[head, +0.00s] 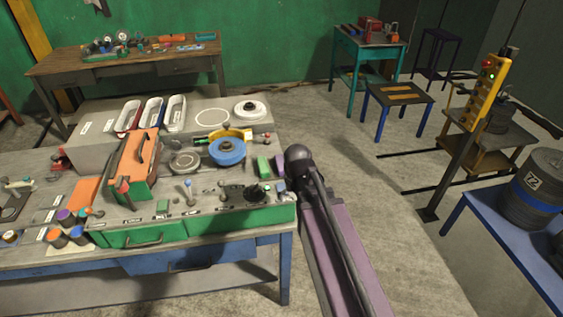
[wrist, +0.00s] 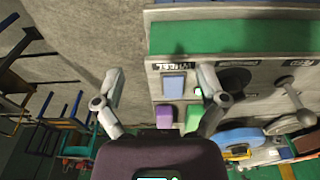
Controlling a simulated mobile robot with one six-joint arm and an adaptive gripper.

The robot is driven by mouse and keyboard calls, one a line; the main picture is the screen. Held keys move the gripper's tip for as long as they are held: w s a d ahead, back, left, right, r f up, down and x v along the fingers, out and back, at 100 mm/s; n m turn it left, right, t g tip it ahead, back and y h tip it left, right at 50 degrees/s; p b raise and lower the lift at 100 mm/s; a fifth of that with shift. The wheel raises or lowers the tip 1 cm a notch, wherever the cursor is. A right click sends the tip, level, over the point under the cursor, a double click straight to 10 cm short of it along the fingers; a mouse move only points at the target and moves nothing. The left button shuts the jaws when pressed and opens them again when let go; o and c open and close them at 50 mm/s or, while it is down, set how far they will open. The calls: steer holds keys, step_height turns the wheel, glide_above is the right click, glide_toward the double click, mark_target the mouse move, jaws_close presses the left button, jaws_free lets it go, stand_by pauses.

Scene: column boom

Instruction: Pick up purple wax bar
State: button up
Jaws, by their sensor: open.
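The purple wax bar (wrist: 164,115) lies on the grey bench top in the wrist view, just beyond the palm and between the lines of the two fingers. Its lower end comes close to the dark palm. In the head view the purple bar (head: 279,164) shows at the bench's right end, beside my arm. My gripper (wrist: 160,82) is open and empty, its fingers spread above the bench's edge area. In the head view I cannot make out its fingers clearly.
A green bar (wrist: 193,116) lies right beside the purple one. A blue-grey bar (wrist: 173,85) lies near them, by a label. A black round knob (wrist: 235,80) and a lever (wrist: 293,100) stand to the right. Open floor (wrist: 70,40) lies to the left.

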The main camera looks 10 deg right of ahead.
mark_target(281, 162)
steer(key=w+r+t+p, duration=0.1)
steer(key=w+r, duration=0.3)
steer(key=w, duration=0.4)
steer(key=w+r+t+p, duration=0.2)
steer(key=w+r+p, duration=0.2)
steer(key=w, duration=0.5)
steer(key=shift+w+a, duration=0.25)
steer(key=shift+f, duration=0.15)
steer(key=b+x, duration=0.7)
steer(key=x, duration=0.1)
steer(key=shift+w+f, duration=0.15)
steer(key=shift+f, duration=0.05)
steer(key=shift+b, duration=0.35)
steer(key=b+x, duration=0.2)
steer(key=x, duration=0.1)
steer(key=shift+d+b, duration=0.25)
steer(key=shift+b, duration=0.15)
steer(key=shift+b+x, duration=1)
steer(key=shift+x, duration=0.1)
steer(key=shift+f, duration=0.3)
